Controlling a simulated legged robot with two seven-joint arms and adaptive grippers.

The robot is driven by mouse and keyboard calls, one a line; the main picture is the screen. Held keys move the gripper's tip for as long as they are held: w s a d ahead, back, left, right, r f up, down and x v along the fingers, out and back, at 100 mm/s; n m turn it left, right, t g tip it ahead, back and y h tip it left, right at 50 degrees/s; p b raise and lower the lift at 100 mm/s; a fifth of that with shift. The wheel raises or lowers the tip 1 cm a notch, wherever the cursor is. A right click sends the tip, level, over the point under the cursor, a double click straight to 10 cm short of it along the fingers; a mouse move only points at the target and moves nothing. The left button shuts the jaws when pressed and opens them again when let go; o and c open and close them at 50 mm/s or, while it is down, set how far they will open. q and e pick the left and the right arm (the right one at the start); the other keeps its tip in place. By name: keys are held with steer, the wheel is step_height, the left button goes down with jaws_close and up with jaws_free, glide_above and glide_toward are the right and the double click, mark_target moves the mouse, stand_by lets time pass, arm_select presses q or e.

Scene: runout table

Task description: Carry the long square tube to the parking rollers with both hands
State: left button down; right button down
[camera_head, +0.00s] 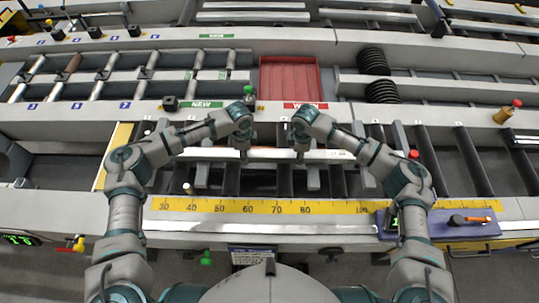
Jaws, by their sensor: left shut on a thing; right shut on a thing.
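The long square tube (272,154) is pale and lies crosswise in front of me, in the middle of the head view. My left gripper (243,152) is shut on it left of its middle. My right gripper (301,152) is shut on it further right. The tube looks level, just above or on the dark rollers (231,179) of the near table; I cannot tell which. Both fingertips are partly hidden by the gripper bodies. Several rollers also show at the right (471,160) and, in pale metal, at the upper left (98,88); which are the parking rollers is unclear.
A yellow scale (235,206) runs along the near edge. A purple plate (455,226) with an orange-handled tool stands at the right. Beyond the tube are a red tray (290,82), black coils (374,62) and a rail with a green NEW label (203,105).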

steer(key=shift+r, duration=0.25)
